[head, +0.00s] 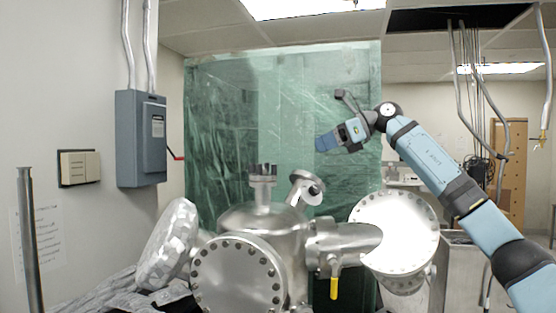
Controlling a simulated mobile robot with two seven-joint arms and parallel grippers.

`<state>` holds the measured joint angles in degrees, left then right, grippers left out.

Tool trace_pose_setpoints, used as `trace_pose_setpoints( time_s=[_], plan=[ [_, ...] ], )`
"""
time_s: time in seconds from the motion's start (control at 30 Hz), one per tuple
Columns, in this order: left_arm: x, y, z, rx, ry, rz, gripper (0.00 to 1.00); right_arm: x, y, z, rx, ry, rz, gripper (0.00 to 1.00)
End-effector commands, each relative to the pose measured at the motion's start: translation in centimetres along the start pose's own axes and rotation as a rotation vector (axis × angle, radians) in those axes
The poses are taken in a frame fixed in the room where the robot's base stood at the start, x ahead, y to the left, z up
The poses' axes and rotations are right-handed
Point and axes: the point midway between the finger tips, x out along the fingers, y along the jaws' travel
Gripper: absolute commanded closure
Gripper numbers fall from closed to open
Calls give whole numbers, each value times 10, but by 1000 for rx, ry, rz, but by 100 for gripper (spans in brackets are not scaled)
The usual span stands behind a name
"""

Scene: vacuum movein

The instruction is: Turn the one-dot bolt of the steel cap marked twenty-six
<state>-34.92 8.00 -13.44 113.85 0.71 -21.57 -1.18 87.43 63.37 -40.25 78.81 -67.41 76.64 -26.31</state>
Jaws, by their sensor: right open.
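A steel vacuum chamber (262,222) stands low in the middle of the head view. A round bolted steel cap (238,278) faces me at its front left, with dark bolts around its rim. Another large bolted steel cap (396,235) is at the right, its face very bright. I cannot read a twenty-six or pick out a one-dot bolt on either. My right gripper (331,118) is open and empty, up in the air above and behind the chamber in the picture, apart from both caps. My left gripper is not in view.
A foil-wrapped round part (168,243) sticks up left of the chamber. A short port (263,183) and a tilted port (304,188) rise from its top. A yellow-handled valve (334,288) hangs at the right. A green plastic curtain (225,130) hangs behind.

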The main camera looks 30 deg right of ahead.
Motion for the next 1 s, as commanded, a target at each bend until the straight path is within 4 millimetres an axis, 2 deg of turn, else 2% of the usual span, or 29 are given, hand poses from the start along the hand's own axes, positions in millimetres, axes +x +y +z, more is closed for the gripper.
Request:
trace_pose_setpoints(
  time_s=[0.3,0.5,0.7,0.97,1.0],
  plan=[
    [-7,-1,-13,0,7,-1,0,69,1,1,0,4,3,59],
    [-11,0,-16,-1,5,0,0,101,1,1,0,3,1,59],
    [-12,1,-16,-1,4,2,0,115,0,0,0,2,-1,59],
    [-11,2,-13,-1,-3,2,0,117,0,0,0,2,-1,59],
    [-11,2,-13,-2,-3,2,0,117,0,0,0,2,-1,61]
  ],
)
